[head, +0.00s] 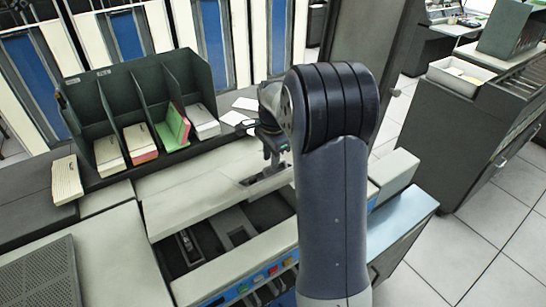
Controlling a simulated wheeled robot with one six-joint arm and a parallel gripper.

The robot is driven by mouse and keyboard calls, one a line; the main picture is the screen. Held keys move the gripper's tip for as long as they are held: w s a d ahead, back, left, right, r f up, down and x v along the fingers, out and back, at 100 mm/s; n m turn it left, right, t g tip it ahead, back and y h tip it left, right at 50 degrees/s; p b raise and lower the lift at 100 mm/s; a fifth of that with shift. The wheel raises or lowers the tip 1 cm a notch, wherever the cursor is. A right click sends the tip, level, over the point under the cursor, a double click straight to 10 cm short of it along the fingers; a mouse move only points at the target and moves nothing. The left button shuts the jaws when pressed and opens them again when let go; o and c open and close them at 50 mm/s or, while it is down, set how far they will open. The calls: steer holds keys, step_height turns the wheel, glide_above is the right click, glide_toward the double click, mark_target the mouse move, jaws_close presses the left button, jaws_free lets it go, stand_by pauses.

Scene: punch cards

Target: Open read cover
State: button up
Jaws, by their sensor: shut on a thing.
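The read cover (200,193) is a long pale panel on top of the card machine. It stands raised at its front edge, with a dark recess (235,228) and grey mechanism parts showing in front of it. My gripper (272,160) is at the right part of the cover, at a small dark slot in it. It is shut on the cover there; the exact grip is small and hard to see. My arm hides the right end of the cover and recess.
A dark green card rack (130,85) with several card stacks stands behind the cover. A loose card stack (66,180) is to its left. A control strip with coloured buttons (257,278) runs along the front. Open tiled floor (475,235) lies at right, beside a dark cabinet (470,130).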

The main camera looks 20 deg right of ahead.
steer(key=shift+o, duration=0.9)
steer(key=shift+r, duration=0.1)
step_height(320, 180, up, 11)
steer(key=b, duration=0.1)
steer(key=shift+s, duration=0.4)
steer(key=shift+d, duration=0.1)
steer(key=f, duration=1.1)
steer(key=shift+w+f, duration=0.2)
steer(key=shift+f, duration=0.2)
steer(key=shift+s+d+f, duration=0.1)
steer(key=shift+s+f, duration=0.4)
steer(key=shift+r, duration=0.15)
